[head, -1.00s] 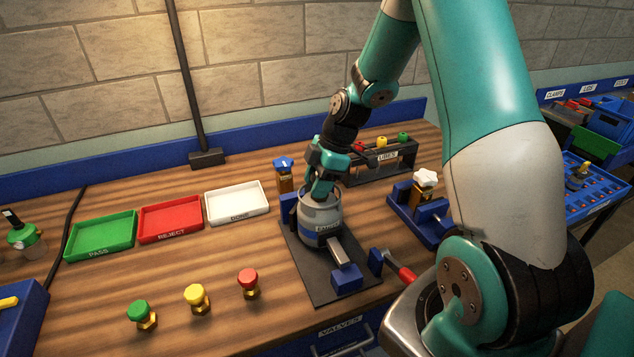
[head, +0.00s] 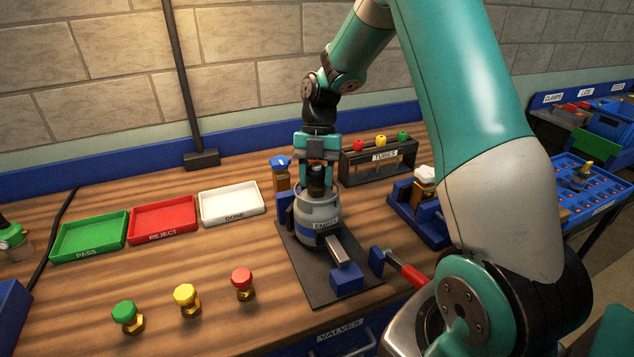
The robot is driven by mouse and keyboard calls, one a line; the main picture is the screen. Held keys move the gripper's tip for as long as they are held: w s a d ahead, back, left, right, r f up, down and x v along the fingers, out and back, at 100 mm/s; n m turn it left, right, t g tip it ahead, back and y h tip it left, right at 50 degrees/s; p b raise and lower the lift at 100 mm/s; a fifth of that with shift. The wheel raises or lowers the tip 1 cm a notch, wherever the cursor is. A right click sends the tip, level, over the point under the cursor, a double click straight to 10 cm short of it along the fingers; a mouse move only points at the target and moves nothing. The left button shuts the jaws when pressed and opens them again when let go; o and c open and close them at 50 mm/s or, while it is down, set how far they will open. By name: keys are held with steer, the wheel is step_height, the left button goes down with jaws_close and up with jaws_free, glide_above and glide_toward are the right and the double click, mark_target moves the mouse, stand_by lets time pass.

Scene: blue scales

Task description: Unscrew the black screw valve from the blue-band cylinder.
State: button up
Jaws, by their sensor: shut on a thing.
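The grey blue-band cylinder (head: 318,207) stands upright in a clamp on a dark base plate (head: 345,293); its label seems to read EMPTY. My gripper (head: 317,181) points down right above the cylinder and is shut on the black screw valve (head: 317,183), which shows dark between the fingers. The valve's lower end is at the cylinder's top; I cannot tell whether it is still threaded in.
Green, red and white trays (head: 231,218) lie to the left. A blue-topped valve (head: 281,165) stands close behind the cylinder. Green, yellow and red-topped valves (head: 242,280) stand in front left.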

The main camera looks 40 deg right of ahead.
steer(key=shift+w+a+n+g+h+b, duration=0.15)
steer(key=shift+w+n+h+b, duration=0.1)
steer(key=shift+n+b, duration=0.6)
steer(key=shift+w+d+n+g+h+b, duration=0.15)
steer(key=shift+n+h+b, duration=0.1)
steer(key=shift+n+b, duration=0.6)
steer(key=shift+a+r+n, duration=0.1)
steer(key=shift+n, duration=0.2)
steer(key=o, duration=1.1)
steer(key=shift+a, duration=0.1)
steer(key=shift+d, duration=0.2)
